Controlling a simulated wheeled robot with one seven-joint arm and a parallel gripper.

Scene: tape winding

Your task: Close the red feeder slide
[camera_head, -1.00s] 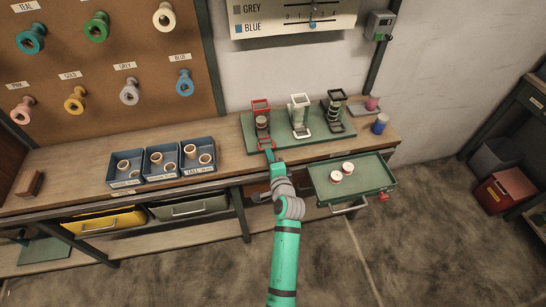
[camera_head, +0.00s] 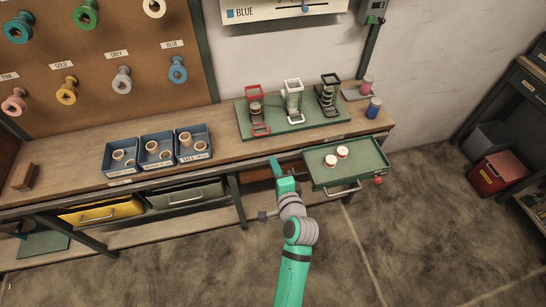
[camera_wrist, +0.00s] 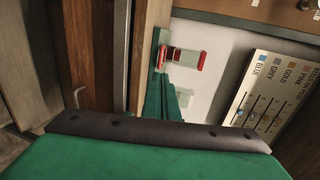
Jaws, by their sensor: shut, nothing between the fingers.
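The red feeder (camera_head: 254,97) stands at the left of a green board on the bench, with a small cylinder inside its frame. Its red slide (camera_head: 260,130) lies at its foot and reaches toward the front of the board, a little further forward than the slides of its neighbours. Exactly how far out it is, I cannot tell. My gripper (camera_head: 276,168) is shut and empty, in front of the bench edge, apart from the slide. In the wrist view the red feeder (camera_wrist: 185,58) shows past the dark green fingers (camera_wrist: 163,100).
A white feeder (camera_head: 293,95) and a black feeder (camera_head: 329,92) stand to the right. An open green drawer (camera_head: 360,178) with two white-topped spools juts out right of my gripper. Blue bins (camera_head: 122,170) stand left on the bench. A blue cylinder (camera_head: 374,108) stands at right.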

